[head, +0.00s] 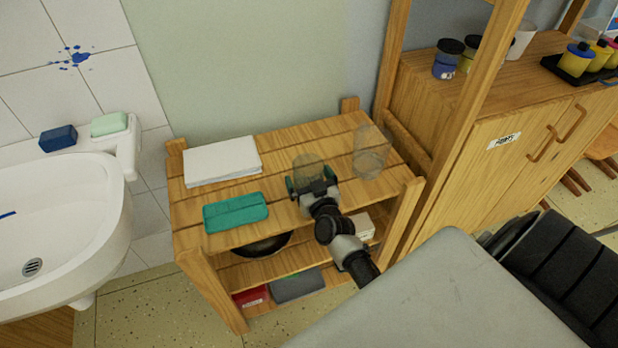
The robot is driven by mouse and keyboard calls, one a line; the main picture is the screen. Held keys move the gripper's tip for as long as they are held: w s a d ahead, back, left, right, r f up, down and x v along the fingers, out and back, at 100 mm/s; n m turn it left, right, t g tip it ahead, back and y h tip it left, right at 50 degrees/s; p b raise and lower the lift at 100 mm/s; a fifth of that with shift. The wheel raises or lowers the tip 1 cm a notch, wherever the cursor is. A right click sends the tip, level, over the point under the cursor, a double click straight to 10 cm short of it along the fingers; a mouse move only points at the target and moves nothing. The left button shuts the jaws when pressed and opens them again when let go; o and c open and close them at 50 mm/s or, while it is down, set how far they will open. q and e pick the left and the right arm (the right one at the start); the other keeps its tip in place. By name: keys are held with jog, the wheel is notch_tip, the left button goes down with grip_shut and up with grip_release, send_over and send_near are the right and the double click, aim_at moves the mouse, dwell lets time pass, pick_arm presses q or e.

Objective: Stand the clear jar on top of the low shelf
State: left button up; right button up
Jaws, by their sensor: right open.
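The low shelf (290,141) is a wooden slatted rack beside the sink. One clear jar (308,165) stands upright on its top board, near the middle. My right gripper (309,182) is open at this jar, with its fingers at the two sides of the jar's lower part. The gripper hides the jar's base. A second clear glass vessel (371,152) stands upright on the top at the right. My left gripper is not in view.
A white paper stack (222,161) and a teal case (236,212) lie on the shelf top at the left. A dark bowl (262,246) and a white box (362,228) sit below. A wooden easel-like frame (478,85) and cabinet (478,165) stand close at the right.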

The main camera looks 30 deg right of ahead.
jog(key=shift+r, duration=0.25)
jog(key=v, duration=1.2)
jog(key=s+a+f+n+g+y, duration=0.1)
jog(key=s+a+f+g+y, duration=0.2)
jog(key=f, duration=0.6)
jog(key=s+a+f+n+g, duration=0.1)
jog(key=s+a+f+g, duration=0.3)
jog(key=f, duration=0.6)
jog(key=s+a+f+n+g+y, duration=0.1)
jog(key=s+f+n+g+y, duration=0.1)
jog(key=s+f, duration=0.5)
jog(key=s+d+f+g, duration=0.1)
jog(key=s+f+g, duration=0.2)
jog(key=s+f, duration=0.3)
jog(key=s+d+f+n+g, duration=0.1)
jog(key=s+f+g, duration=0.3)
jog(key=s, duration=0.9)
notch_tip(320, 180, down, 3)
jog(key=shift+f+h+p, duration=0.25)
jog(key=shift+h+p, duration=0.05)
jog(key=shift+p, duration=0.05)
jog(key=shift+r, duration=0.1)
